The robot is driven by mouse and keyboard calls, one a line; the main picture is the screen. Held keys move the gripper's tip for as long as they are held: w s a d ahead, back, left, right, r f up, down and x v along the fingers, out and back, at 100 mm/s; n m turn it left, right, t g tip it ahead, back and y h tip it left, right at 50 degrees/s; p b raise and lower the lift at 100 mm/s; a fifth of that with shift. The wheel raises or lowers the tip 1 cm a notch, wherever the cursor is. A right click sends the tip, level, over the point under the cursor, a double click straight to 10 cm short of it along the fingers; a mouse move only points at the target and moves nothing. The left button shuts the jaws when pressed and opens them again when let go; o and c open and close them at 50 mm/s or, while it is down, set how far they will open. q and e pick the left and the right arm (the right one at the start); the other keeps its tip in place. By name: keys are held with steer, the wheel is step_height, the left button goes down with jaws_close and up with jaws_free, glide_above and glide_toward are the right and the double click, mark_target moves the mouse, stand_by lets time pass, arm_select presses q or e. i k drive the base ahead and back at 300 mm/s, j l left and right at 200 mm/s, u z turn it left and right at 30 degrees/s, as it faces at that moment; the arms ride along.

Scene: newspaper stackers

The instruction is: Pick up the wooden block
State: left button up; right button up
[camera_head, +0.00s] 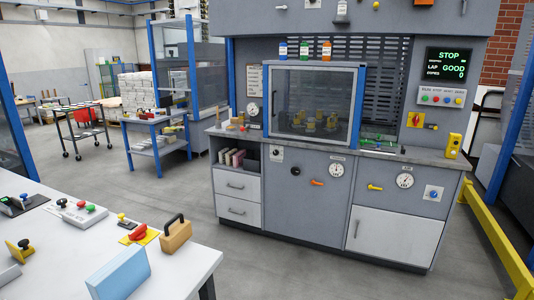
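A tan wooden block (176,236) with a dark arched handle on top stands near the right edge of the white table at the lower left. It is upright, just right of a yellow plate with a red knob (138,233). Neither of my grippers shows in the head view.
The white table (60,265) also holds a light blue box (118,273) at its front right, a control box with coloured buttons (80,213) and small knobbed devices. A grey machine cabinet (310,190) stands behind. Grey floor (225,255) is clear between them.

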mark_target(172, 238)
steer(key=u, duration=0.55)
steer(key=i+l+u, duration=0.15)
steer(key=u, duration=0.2)
steer(key=i+l+u, duration=0.15)
steer(key=u, duration=0.25)
steer(key=i+l+u, duration=0.1)
steer(key=l+u, duration=0.25)
steer(key=i+l+u, duration=0.15)
steer(key=l, duration=0.25)
steer(key=i+l+u, duration=0.15)
steer(key=l, duration=0.25)
steer(key=i+l, duration=0.1)
steer(key=l, duration=0.45)
